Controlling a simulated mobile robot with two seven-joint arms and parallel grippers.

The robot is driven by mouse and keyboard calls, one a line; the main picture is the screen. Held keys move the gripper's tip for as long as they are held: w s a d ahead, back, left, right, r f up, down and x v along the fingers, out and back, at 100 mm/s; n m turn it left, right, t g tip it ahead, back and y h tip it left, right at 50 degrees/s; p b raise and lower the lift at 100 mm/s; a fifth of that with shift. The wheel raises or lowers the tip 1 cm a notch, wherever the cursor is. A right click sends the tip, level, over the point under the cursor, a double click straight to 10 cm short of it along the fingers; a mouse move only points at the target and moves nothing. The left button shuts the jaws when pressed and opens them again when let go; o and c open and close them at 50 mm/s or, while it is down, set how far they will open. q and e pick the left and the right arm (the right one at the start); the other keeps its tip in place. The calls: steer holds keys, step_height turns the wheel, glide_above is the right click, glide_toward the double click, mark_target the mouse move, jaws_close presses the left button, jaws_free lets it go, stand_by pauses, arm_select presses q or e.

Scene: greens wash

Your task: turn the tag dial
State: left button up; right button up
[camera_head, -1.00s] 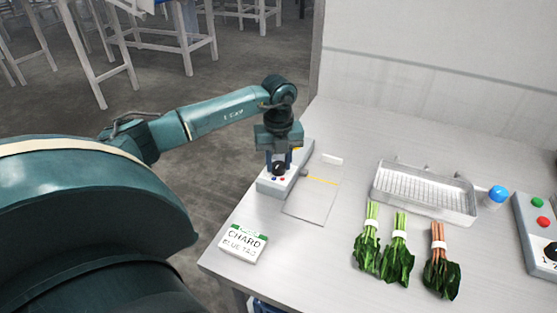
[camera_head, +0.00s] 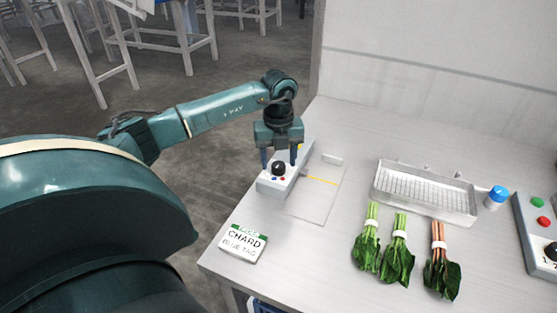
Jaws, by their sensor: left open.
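The tag dial is a black knob (camera_head: 278,168) on a grey control box (camera_head: 268,188) near the left edge of the steel table, with small red and blue marks in front of it. My left gripper (camera_head: 281,161) points down over the box, its two blue fingers open and spread to either side of the knob. I cannot tell whether the fingers touch it. A sign (camera_head: 243,243) reading CHARD and BLUE TAG stands at the front left. My right gripper is not in view.
Several banded bunches of greens (camera_head: 398,258) lie right of centre. Behind them is a wire-bottomed metal tray (camera_head: 420,188) and a blue-capped jar (camera_head: 496,197). Another control box (camera_head: 540,228) with green and red buttons is at the right edge. A flat plate (camera_head: 314,206) lies beside the dial box.

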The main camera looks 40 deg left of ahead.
mark_target(278, 165)
arm_select(q)
step_height(278, 165, up, 12)
steer(key=shift+r+b, duration=0.15)
steer(key=shift+b, duration=0.3)
steer(key=shift+s, duration=0.1)
stand_by(0.3)
